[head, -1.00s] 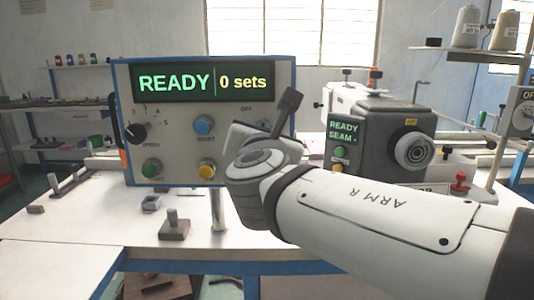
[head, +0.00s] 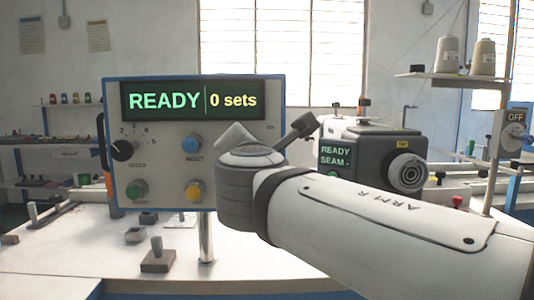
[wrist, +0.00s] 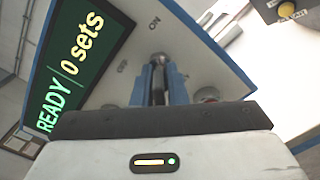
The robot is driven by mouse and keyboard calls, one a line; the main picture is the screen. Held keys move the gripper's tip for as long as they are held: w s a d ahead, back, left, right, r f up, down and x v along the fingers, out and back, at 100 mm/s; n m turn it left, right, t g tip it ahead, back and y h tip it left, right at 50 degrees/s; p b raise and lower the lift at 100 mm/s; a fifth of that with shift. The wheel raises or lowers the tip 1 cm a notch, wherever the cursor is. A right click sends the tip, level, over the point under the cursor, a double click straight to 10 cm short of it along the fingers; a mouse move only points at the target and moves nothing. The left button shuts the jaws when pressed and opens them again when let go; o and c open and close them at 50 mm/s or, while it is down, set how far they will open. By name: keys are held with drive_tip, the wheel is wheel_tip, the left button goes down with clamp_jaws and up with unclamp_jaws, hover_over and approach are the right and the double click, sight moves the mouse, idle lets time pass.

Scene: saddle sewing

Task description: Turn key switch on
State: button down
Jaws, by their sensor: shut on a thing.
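The control panel (head: 111,90) stands on a post, its display reading "READY | 0 sets". The key switch (wrist: 160,57) is on its right part. In the wrist view it lies between the printed OFF and ON labels, mostly covered by my fingers. My gripper (wrist: 157,82) is shut on the key switch, its fingers close to the panel face. The key's exact angle cannot be told.
The panel also has a dark selector knob (head: 122,150), a blue button (head: 192,144), a green button (head: 137,190) and a yellow button (head: 195,190). A grey sewing machine head (head: 365,150) stands to the right. Small fixtures (head: 157,258) sit on the white table.

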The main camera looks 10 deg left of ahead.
drive_tip(key=shift+d+r, duration=0.1)
drive_tip(key=shift+r, duration=0.2)
drive_tip(key=c, duration=1.7)
unclamp_jaws()
drive_tip(key=shift+w, duration=0.1)
drive_tip(key=shift+o, duration=0.7)
drive_tip(key=shift+f, duration=0.2)
drive_tip(key=v, duration=0.7)
drive_tip(key=shift+s+p, duration=0.4)
drive_tip(key=shift+p, duration=0.05)
